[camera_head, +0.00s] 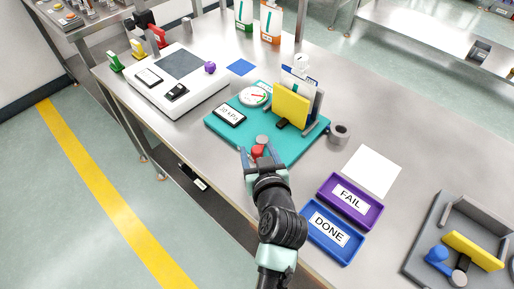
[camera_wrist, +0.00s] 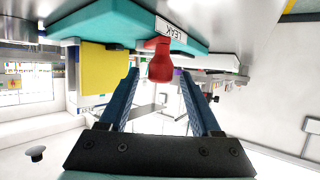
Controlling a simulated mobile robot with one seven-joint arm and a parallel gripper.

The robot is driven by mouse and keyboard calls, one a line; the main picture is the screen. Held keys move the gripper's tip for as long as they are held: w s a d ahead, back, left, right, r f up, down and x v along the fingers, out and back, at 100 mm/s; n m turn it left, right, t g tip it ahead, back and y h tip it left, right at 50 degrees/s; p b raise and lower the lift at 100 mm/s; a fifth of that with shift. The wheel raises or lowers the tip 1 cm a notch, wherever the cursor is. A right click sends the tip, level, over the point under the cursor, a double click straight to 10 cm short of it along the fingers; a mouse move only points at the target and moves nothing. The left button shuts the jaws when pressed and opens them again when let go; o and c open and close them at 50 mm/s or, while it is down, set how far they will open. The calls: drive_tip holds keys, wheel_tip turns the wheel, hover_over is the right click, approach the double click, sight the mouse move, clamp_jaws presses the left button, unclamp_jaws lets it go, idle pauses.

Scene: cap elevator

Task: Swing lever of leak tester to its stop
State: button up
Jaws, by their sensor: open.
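The leak tester is a teal base (camera_head: 222,126) with a dial gauge (camera_head: 254,95), a small display and a yellow plate (camera_head: 291,104) standing in a grey holder. A red lever (camera_head: 258,151) sits at its front edge. In the wrist view the red lever (camera_wrist: 160,62) hangs beside the LEAK label (camera_wrist: 171,29). My gripper (camera_head: 258,155) is open at the front edge, with the lever between its fingers. In the wrist view the blue fingers (camera_wrist: 161,75) stand on either side of the knob, with gaps visible. The lever's pivot is partly hidden.
Purple FAIL tray (camera_head: 376,221) and blue DONE tray (camera_head: 354,256) lie right of my arm. A white sheet (camera_head: 372,170) and a dark round item (camera_head: 339,133) are near the tester. A white device (camera_head: 200,101) stands left. A grey fixture (camera_head: 415,262) is at far right.

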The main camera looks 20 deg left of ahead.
drive_tip(key=shift+w+a+f, duration=0.25)
drive_tip(key=shift+w+a, duration=0.1)
drive_tip(key=shift+w, duration=0.15)
clamp_jaws()
idle(1.2)
